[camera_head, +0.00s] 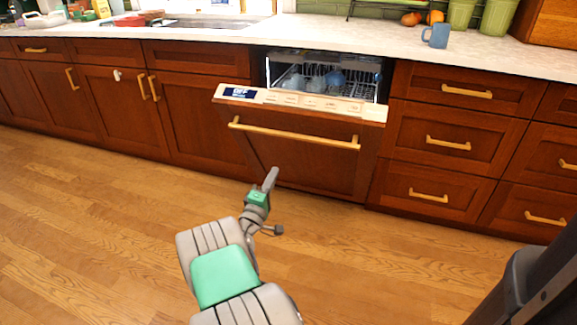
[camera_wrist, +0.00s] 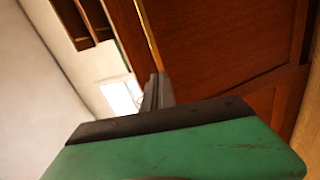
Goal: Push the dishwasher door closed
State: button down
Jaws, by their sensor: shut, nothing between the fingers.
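The dishwasher door (camera_head: 310,160) is a wooden panel with a long brass handle (camera_head: 293,133) and a pale control strip (camera_head: 300,101) along its top edge. It stands tilted outward, partly open, with a dark gap above it. My gripper (camera_head: 271,178) is shut and empty, in front of the lower part of the door in the head view. I cannot tell whether it touches the door. In the wrist view my gripper (camera_wrist: 158,90) points toward brown wooden panelling (camera_wrist: 220,50), with a thin brass bar beyond the fingertips.
Inside the dishwasher is a rack (camera_head: 318,78) with dishes. Brown drawers (camera_head: 440,140) stand to the right and cabinets (camera_head: 115,105) to the left. A blue mug (camera_head: 437,36) stands on the counter (camera_head: 350,35). The wooden floor (camera_head: 110,220) is clear.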

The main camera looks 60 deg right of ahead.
jog(key=d+r+p, duration=0.2)
jog(key=d, duration=0.4)
jog(key=w+d+r+n+p, duration=0.1)
jog(key=d+p, duration=0.2)
jog(key=d, duration=0.4)
jog(key=shift+w+r+t+h, duration=0.15)
jog(key=shift+r+t+h, duration=0.15)
jog(key=shift+r+t, duration=0.1)
